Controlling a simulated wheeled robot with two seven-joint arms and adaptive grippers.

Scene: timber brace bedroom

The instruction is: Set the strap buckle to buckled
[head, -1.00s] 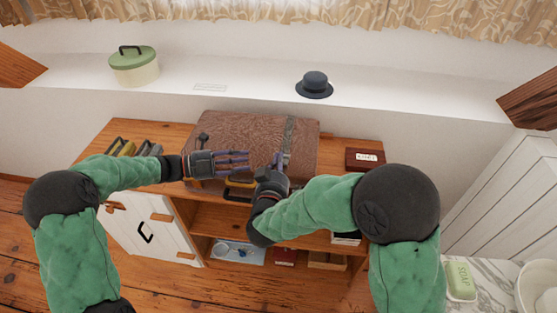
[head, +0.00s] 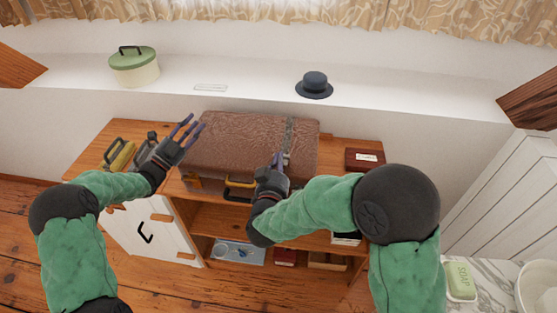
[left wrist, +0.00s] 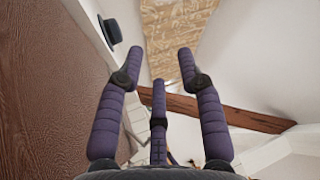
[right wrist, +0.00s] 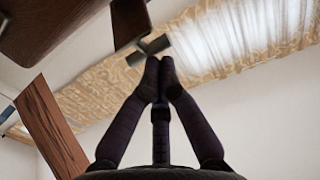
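A brown suitcase (head: 235,137) lies on the wooden cabinet. A grey-green strap (head: 289,133) runs over its lid near the right end, with the strap buckle (head: 286,156) at the front edge. My right gripper (head: 278,160) is at that buckle, partly covering it. In the right wrist view its fingertips (right wrist: 157,62) are together, just below a grey buckle part (right wrist: 149,48); I cannot tell whether they touch it or whether the buckle is fastened. My left gripper (head: 188,128) is open and empty by the suitcase's left end; its spread fingers also show in the left wrist view (left wrist: 160,65).
A dark red box (head: 365,158) stands right of the suitcase; yellow and grey items (head: 120,154) stand left. A hat (head: 314,84) and a green-lidded pot (head: 134,66) stand on the ledge behind. Shelves below hold small items.

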